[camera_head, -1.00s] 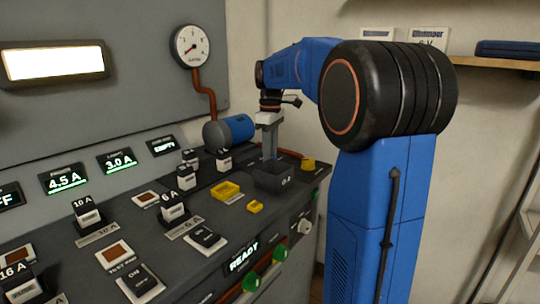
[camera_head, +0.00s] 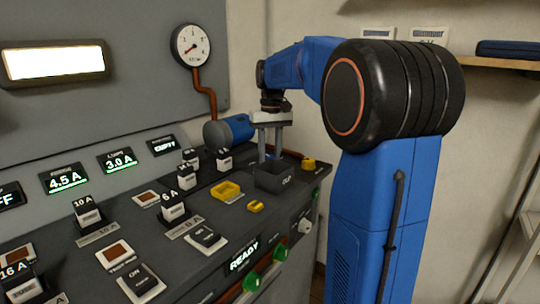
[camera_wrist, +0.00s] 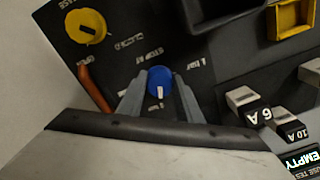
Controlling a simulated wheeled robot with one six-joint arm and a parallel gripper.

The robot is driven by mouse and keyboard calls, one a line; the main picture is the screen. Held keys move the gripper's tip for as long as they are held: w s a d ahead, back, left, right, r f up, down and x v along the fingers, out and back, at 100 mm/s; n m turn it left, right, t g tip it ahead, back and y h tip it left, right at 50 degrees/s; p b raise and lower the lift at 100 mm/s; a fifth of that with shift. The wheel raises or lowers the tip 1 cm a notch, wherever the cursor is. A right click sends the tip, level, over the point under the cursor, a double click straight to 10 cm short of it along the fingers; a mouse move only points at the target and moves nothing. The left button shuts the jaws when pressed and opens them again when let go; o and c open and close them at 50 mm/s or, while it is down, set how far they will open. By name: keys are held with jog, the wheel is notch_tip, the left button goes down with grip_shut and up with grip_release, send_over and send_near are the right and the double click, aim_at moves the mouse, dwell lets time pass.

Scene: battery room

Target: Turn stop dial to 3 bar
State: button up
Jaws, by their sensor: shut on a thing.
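The blue stop dial (camera_wrist: 160,80) is in the wrist view, with a white pointer mark toward the picture's bottom. Lettering like "STOP AT" stands at its upper left and "1 BAR" at its upper right; no 3 bar mark is readable. My gripper (camera_wrist: 160,91) is shut on the dial, one grey finger on each side.
A yellow knob (camera_wrist: 86,26) and an orange-red pipe (camera_wrist: 95,89) lie left of the dial in the wrist view. Fuse blocks and a yellow tray (camera_head: 226,190) crowd the console.

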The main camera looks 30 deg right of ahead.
aim_at(271, 156)
jog(key=shift+m, duration=0.9)
jog(key=shift+r, duration=0.1)
jog(key=o, duration=1)
jog(key=shift+o, duration=0.2)
notch_tip(271, 156, up, 17)
jog(key=shift+d, duration=0.2)
jog(key=shift+s+r, duration=0.1)
